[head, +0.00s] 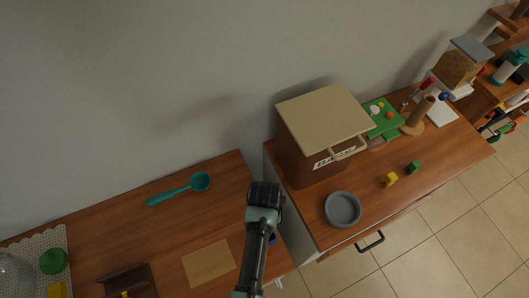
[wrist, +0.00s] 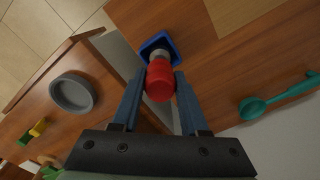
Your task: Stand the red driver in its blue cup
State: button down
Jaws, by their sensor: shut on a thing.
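The red driver (wrist: 160,82) is between the two fingers of my gripper (wrist: 160,74) in the wrist view, and the gripper is shut on its red handle. Its grey shaft end (wrist: 159,55) points away from the wrist camera and overlaps the blue cup (wrist: 150,46). I cannot tell whether the tip is inside the cup or above it. In the head view my gripper (head: 264,196) is over the right end of the left counter. A small blue bit of the cup (head: 272,239) shows beside my arm; the driver is hidden there.
A teal ladle (head: 180,190) lies on the left counter near a pale wooden board (head: 209,263). Across a gap, the right counter holds a large brown box (head: 316,150), a grey bowl (head: 342,209), a yellow block (head: 390,180) and a green block (head: 413,167).

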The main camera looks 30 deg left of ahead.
jog(key=shift+f+b, duration=0.9)
jog(key=shift+f, duration=0.6)
jog(key=shift+c, duration=1.7)
grip_release()
jog(key=shift+r, duration=0.1)
notch_tip(320, 180, up, 13)
jog(key=shift+f+b, duration=0.1)
jog(key=shift+b, duration=0.55)
